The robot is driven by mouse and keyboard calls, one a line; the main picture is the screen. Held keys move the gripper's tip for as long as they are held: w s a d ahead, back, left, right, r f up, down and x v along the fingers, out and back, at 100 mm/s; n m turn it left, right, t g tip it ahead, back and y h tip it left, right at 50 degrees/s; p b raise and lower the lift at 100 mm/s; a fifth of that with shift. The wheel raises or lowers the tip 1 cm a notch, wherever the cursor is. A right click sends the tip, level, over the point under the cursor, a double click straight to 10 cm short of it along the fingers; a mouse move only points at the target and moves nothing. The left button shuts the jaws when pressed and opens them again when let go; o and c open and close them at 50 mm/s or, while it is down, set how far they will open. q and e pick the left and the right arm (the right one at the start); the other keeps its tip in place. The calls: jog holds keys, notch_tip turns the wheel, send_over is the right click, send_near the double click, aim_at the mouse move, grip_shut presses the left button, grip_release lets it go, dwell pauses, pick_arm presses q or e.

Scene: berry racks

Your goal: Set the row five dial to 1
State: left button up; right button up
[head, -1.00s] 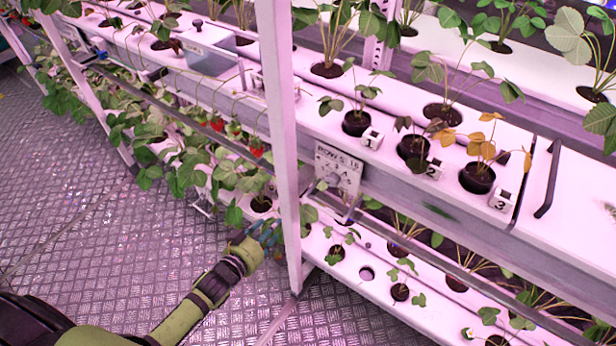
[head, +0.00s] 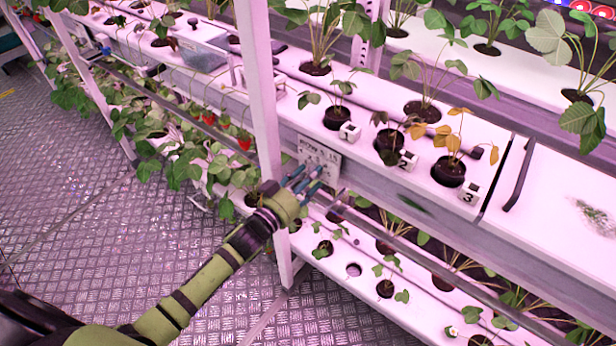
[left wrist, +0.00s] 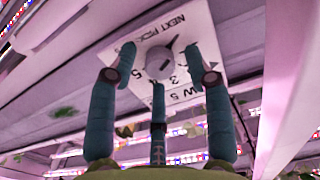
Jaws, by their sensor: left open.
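The row five dial is a round grey knob (left wrist: 160,62) on a white plate (head: 320,153) lettered ROW 5 on the rack's front beam. In the left wrist view the plate is upside down, with NEXT PICK and a 3 readable. A dark pointer shows at the knob's edge; I cannot tell which number it marks. My left gripper (head: 303,181) is just below and in front of the plate in the head view. Its blue fingers are open, spread around the knob in the left wrist view, with no clear contact. My right gripper is not in view.
A white rack post (head: 264,110) stands just left of the plate. Potted plants with number blocks, such as block 1 (head: 349,132), line the shelf above. A lower trough (head: 325,268) runs below. The metal floor (head: 110,215) at left is clear.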

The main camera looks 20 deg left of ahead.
pick_arm(q)
grip_shut()
jog(key=shift+m, duration=3.9)
grip_release()
jog(key=v, duration=1.2)
